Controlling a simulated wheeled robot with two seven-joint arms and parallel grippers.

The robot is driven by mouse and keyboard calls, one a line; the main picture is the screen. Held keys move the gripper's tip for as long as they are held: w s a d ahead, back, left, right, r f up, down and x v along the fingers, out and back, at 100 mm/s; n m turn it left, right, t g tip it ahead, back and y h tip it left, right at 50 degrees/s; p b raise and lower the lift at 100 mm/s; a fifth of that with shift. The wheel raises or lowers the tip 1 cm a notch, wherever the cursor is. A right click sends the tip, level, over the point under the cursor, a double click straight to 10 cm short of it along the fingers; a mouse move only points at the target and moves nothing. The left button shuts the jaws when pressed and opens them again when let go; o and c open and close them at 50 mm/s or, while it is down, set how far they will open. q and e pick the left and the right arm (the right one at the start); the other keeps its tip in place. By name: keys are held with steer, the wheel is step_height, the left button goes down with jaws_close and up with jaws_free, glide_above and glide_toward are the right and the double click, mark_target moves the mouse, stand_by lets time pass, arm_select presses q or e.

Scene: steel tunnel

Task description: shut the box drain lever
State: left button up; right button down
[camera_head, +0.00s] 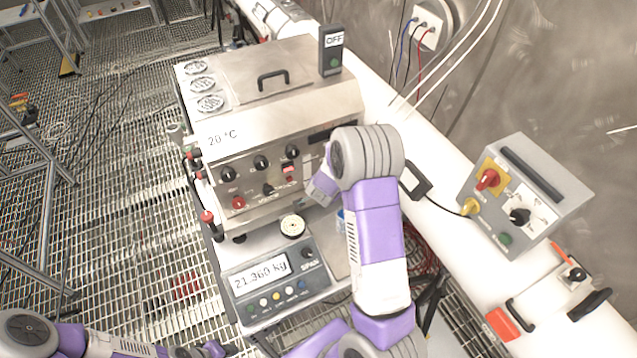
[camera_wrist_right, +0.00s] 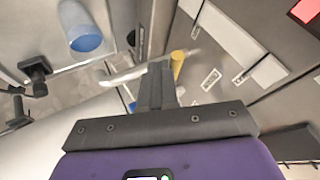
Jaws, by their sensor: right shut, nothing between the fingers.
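The steel box (camera_head: 275,130) stands at the centre of the head view, with dark knobs, a red knob and a "20 °C" marking on its front. A yellow handle-like piece (camera_wrist_right: 177,64) shows in the right wrist view, just beyond my fingertips beside the box's panel; I cannot tell for certain that it is the drain lever. My right gripper (camera_wrist_right: 156,84) is shut and empty, close to this piece; whether they touch is unclear. In the head view my right arm hides its fingertips and the box's lower right front. My left arm is low at left; its fingers are unclear.
A scale (camera_head: 275,281) reading 21.360 kg stands in front of the box. A blue-ended cup (camera_wrist_right: 86,36) shows in the right wrist view. A grey control box (camera_head: 525,195) sits on the white pipe at right. Red-handled parts (camera_head: 207,217) line the box's left side.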

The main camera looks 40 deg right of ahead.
arm_select(q)
steer(key=shift+a+r, duration=0.15)
arm_select(e)
steer(key=shift+w, duration=0.2)
arm_select(q)
steer(key=shift+s, duration=0.1)
stand_by(0.4)
steer(key=shift+s+a+r+p, duration=0.1)
steer(key=shift+s+r+p, duration=0.15)
steer(key=shift+r+p, duration=0.55)
steer(key=shift+s+d+r+p, duration=0.1)
steer(key=shift+s+r+p, duration=0.1)
steer(key=shift+r+p, duration=0.6)
steer(key=shift+s+a+r+p, duration=0.1)
steer(key=shift+s+r+p, duration=0.15)
steer(key=shift+r+p, duration=0.55)
arm_select(e)
steer(key=v, duration=1)
steer(key=shift+w+a, duration=0.3)
